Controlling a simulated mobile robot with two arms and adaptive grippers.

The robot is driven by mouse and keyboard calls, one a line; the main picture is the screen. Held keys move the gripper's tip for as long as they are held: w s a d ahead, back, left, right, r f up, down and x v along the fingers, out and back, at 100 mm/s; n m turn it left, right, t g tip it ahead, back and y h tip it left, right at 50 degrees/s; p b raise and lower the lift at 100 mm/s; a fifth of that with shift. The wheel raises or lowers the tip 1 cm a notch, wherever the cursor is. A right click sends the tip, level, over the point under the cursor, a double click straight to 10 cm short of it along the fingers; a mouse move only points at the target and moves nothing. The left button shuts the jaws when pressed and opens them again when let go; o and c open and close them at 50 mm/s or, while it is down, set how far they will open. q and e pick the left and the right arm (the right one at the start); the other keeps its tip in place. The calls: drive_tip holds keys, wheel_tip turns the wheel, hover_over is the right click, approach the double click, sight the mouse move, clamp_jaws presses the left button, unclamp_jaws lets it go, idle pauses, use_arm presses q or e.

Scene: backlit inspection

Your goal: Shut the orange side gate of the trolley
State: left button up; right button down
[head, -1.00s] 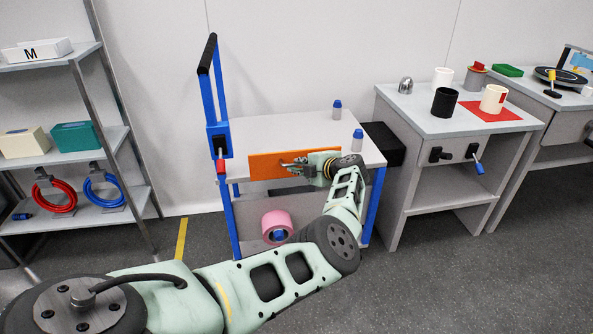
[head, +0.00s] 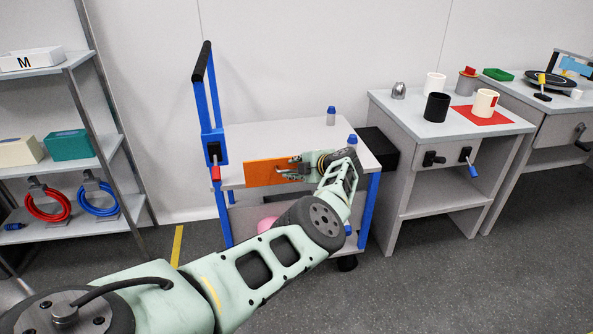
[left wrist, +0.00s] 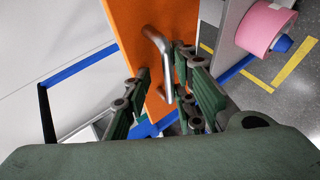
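The orange side gate (head: 262,173) stands upright near the front edge of the trolley's grey top (head: 262,137). I cannot tell whether it sits flush with the frame. In the left wrist view the gate (left wrist: 120,28) carries a bent metal handle (left wrist: 157,42). My left gripper (head: 290,171) is at the gate's handle. In the left wrist view its fingers (left wrist: 165,98) are apart, on either side of the handle, with a gap around it. My forearm hides the gate's right end in the head view. My right gripper is in neither view.
A pink roll (left wrist: 264,26) sits on the lower shelf. A grey workbench (head: 408,118) with mugs is to the right, a shelf rack (head: 72,62) to the left. Floor at the lower right is clear.

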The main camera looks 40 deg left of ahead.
use_arm(q)
drive_tip(key=shift+w+a+r, duration=0.15)
drive_tip(key=shift+a+r, duration=0.35)
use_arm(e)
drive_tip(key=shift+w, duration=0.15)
use_arm(q)
drive_tip(key=shift+d+r, duration=0.1)
drive_tip(key=shift+d, duration=0.55)
drive_tip(key=v, duration=0.6)
drive_tip(key=shift+d, duration=0.3)
drive_tip(key=shift+s, duration=0.2)
drive_tip(key=shift+f, duration=0.2)
